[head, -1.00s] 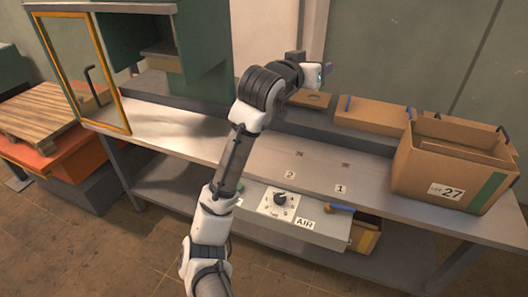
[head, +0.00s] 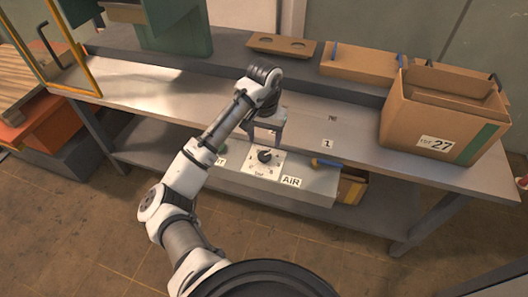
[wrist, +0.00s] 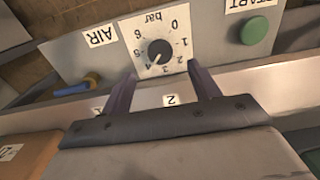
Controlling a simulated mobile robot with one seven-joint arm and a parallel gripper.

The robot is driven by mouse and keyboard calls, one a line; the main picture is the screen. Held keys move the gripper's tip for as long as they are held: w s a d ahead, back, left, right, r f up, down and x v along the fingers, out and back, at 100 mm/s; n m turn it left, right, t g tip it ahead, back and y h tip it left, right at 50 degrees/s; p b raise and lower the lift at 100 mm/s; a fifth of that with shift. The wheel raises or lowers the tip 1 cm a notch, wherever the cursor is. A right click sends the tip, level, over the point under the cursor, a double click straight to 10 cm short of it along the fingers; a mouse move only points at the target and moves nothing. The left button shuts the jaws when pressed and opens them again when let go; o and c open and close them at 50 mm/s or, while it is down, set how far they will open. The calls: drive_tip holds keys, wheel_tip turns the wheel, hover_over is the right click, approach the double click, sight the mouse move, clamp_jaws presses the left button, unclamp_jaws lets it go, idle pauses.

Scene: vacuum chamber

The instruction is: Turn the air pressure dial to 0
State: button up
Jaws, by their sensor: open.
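The air pressure dial is a dark round knob (head: 265,155) on a white plate on the front panel under the bench top. In the wrist view the knob (wrist: 160,52) sits inside a scale marked 0 to 6 bar, seen upside down. A pale mark on the knob appears to point toward the 4, at lower left. My gripper (head: 264,142) is pointed down in front of the panel, just above the dial. In the wrist view its two fingers (wrist: 160,73) are open, with the knob beyond and between their tips, apparently untouched.
A green START button (wrist: 255,30) is beside the dial plate, and an AIR label (head: 291,182) is on its other side. A blue-handled part (head: 325,163) sticks out further right. The bench top edge is above the panel. A cardboard box (head: 435,143) stands on the bench's right.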

sight(265, 155)
wheel_tip(265, 155, down, 7)
drive_tip(key=shift+f, duration=0.15)
drive_tip(key=c, duration=1)
drive_tip(key=shift+o, duration=0.2)
drive_tip(key=shift+p, duration=0.35)
